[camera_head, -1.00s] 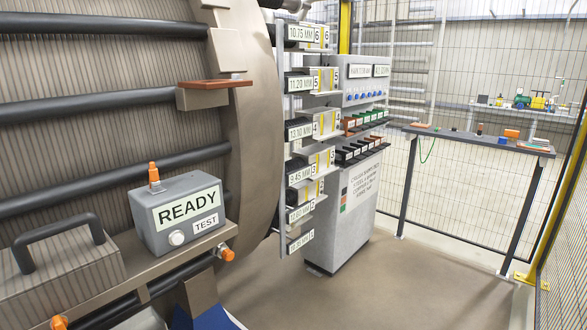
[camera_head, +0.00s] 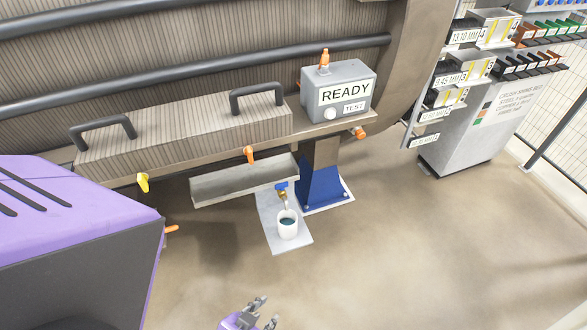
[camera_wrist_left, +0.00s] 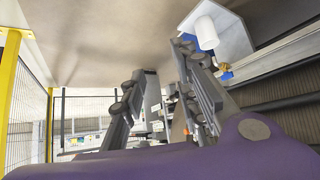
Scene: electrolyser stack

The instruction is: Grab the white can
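The white can (camera_head: 288,228) stands upright on a pale plate on the floor, under a small tap with a blue handle (camera_head: 282,187). Its top is open and shows something dark inside. In the left wrist view the can (camera_wrist_left: 204,32) is at the upper right, beyond the fingers. My left gripper (camera_head: 266,312) is at the bottom edge of the head view, below and slightly left of the can in the picture and apart from it. In the left wrist view its fingers (camera_wrist_left: 160,62) are spread with nothing held between them. My right gripper is not in view.
A grey trough (camera_head: 243,181) is above and left of the can. A blue support foot (camera_head: 325,187) stands just right of it. The grey READY box (camera_head: 338,92) sits on the ledge above. The floor (camera_head: 400,250) right of the can is clear.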

